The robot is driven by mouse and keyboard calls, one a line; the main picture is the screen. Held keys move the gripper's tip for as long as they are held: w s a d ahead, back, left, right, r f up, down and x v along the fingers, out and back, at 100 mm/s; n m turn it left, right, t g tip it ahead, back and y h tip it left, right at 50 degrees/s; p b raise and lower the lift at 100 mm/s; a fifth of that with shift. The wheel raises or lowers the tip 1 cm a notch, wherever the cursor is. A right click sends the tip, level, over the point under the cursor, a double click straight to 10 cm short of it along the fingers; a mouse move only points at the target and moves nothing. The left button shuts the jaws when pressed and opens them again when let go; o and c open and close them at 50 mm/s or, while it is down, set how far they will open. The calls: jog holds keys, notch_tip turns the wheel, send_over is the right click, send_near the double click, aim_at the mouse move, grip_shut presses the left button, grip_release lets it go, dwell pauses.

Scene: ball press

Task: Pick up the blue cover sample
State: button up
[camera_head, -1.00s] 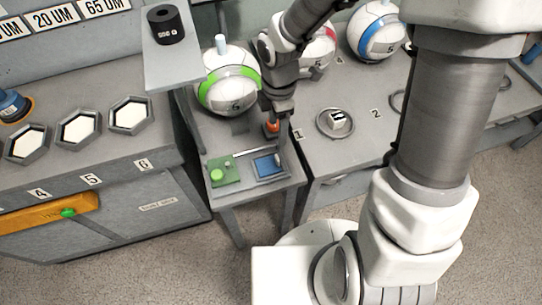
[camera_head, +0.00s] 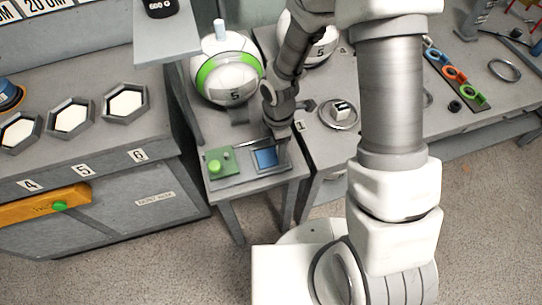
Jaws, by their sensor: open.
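A flat blue square (camera_head: 265,158) lies in a grey frame on the small side table; I take it for the blue cover sample. My gripper (camera_head: 281,142) points down just above and beside its right edge, covering part of it. The jaws are open and nothing shows between them. The fingertips are small and dark here, so I cannot tell if they touch the square.
A green plate with a round button (camera_head: 214,166) is left of the square. A green-banded ball (camera_head: 227,80) stands behind. A ring with a small block (camera_head: 339,112) is on the right bench. Coloured pieces (camera_head: 455,73) lie on a dark strip farther right.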

jog(key=shift+f, duration=0.15)
jog(key=shift+c, duration=0.2)
grip_shut()
